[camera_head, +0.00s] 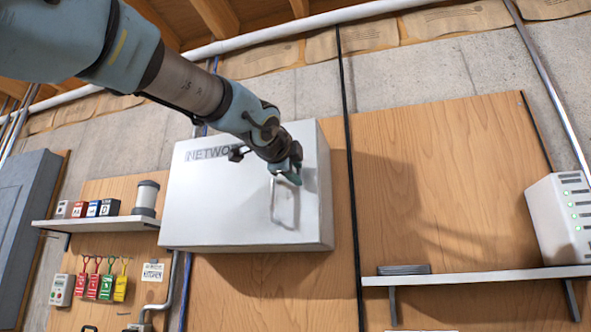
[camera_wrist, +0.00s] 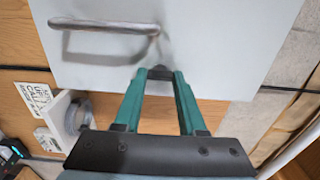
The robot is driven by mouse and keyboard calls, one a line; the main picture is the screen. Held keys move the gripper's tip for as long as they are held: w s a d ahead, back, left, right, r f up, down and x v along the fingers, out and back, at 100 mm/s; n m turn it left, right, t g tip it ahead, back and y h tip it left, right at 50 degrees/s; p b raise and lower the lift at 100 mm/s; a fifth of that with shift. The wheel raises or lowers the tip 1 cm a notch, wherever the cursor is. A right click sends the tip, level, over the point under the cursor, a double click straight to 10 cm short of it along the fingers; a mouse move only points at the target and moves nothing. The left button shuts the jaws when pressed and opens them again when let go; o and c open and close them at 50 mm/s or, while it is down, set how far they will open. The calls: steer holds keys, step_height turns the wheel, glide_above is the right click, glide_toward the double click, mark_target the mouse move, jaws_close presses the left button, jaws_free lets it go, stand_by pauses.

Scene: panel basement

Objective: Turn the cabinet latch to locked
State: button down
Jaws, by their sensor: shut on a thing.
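The white cabinet (camera_head: 225,205), marked with a partly covered "NETWORK" label, hangs on the wood panel; its door face also fills the top of the wrist view (camera_wrist: 215,50). My gripper (camera_head: 291,174) is at the right part of the door. In the wrist view its green fingers close in on a small dark piece at the door (camera_wrist: 160,72). I take this to be the latch, mostly hidden between the fingertips, so its turned position cannot be told. A grey bar handle (camera_wrist: 105,27) stands out from the door just beyond the fingertips, apart from them.
A shelf (camera_head: 105,223) with small boxes and a canister is left of the cabinet, with coloured tags hanging below. A right shelf (camera_head: 470,277) holds a white device with green lights (camera_head: 562,220). The wood panel between is bare.

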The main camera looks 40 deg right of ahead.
stand_by(0.4)
steer(key=shift+c, duration=2.4)
jaws_free()
steer(key=b+v, duration=0.3)
steer(key=v, duration=0.7)
steer(key=shift+s+a, duration=0.15)
steer(key=shift+a, duration=0.2)
steer(key=shift+f, duration=0.1)
